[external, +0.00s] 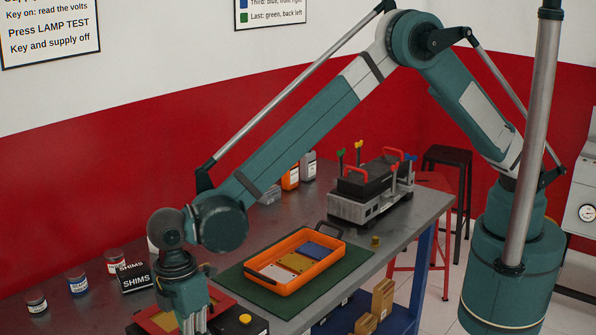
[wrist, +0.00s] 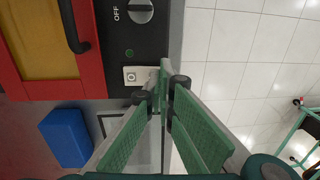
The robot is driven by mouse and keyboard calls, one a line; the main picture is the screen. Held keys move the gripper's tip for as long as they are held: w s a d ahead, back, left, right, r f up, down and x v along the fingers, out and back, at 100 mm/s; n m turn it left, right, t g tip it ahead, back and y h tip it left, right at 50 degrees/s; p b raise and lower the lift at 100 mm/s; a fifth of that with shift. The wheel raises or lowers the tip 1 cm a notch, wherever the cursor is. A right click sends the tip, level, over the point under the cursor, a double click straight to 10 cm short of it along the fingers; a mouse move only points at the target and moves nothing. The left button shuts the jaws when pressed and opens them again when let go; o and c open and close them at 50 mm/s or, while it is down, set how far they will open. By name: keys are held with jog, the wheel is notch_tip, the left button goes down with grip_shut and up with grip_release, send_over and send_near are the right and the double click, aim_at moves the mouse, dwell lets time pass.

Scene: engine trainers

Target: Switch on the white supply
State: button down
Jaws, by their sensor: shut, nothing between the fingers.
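My gripper (wrist: 163,88) is shut and empty in the wrist view. Its fingertips overlap the right edge of a black panel, just right of a small white switch plate (wrist: 142,76). The panel also has a round grey knob (wrist: 140,10) beside the word OFF and a small green lamp (wrist: 129,53). Behind the fingers is a pale grey surface (wrist: 150,150); I cannot tell whether it belongs to the white supply. In the external view my gripper (external: 192,320) points down at the bottom edge, in front of the red-framed unit (external: 222,300). No white supply shows clearly there.
An orange tray (external: 338,258) of coloured plates lies on a green mat (external: 352,265). An engine model (external: 365,190) stands farther back. Small jars (external: 77,284) and a SHIMS box (external: 136,282) are at left. A blue block (wrist: 65,137) is below the red frame.

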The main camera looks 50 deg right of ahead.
jog(key=shift+s+f+t, duration=0.25)
jog(key=shift+f+t, duration=0.05)
jog(key=shift+f, duration=0.05)
jog(key=shift+w+r, duration=0.1)
jog(key=shift+w, duration=0.05)
jog(key=shift+w+r, duration=0.15)
jog(key=shift+w, duration=0.15)
jog(key=shift+w+r, duration=0.15)
jog(key=shift+w, duration=0.15)
jog(key=shift+w, duration=0.1)
jog(key=shift+r, duration=0.1)
notch_tip(320, 180, up, 14)
jog(key=s, duration=0.2)
jog(key=shift+p, duration=0.35)
dwell(0.6)
jog(key=shift+w+d, duration=0.1)
